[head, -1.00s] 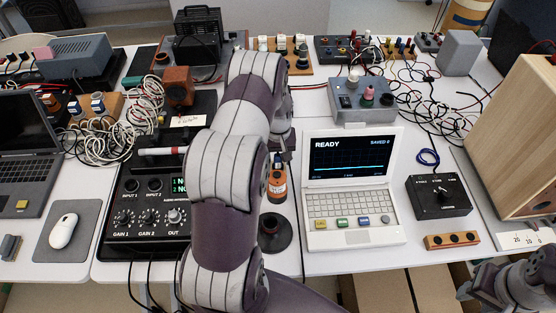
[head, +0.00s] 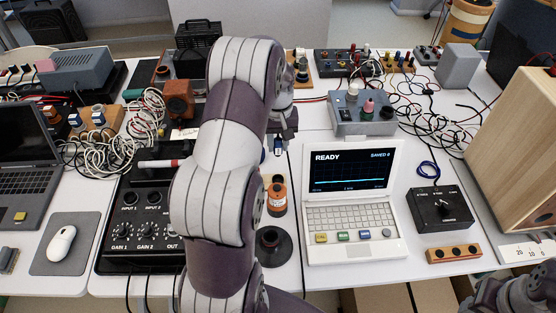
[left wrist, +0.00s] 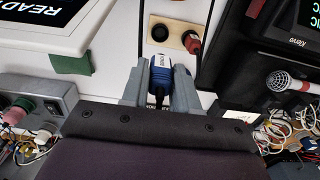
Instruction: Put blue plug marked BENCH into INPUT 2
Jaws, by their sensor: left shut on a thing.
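My left gripper (left wrist: 160,85) is shut on a blue plug (left wrist: 161,74) with a pale label, too small to read surely; a dark lead runs from its back. In the head view the plug (head: 278,148) shows small beside my arm, above the table between the audio box and the laptop. The black audio box (head: 115,232) stands left of my arm, with INPUT 2 (head: 153,198) right of INPUT 1 (head: 129,199); both sockets look empty. My right gripper (head: 498,297) is at the lower right corner, too cut off to judge its jaws.
A wooden strip (left wrist: 173,28) with a black hole and a red plug lies beyond the held plug in the wrist view. A microphone (head: 160,163) lies across the audio box's back. An orange item (head: 277,195) and a black round stand (head: 270,258) are left of the white laptop (head: 308,250).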

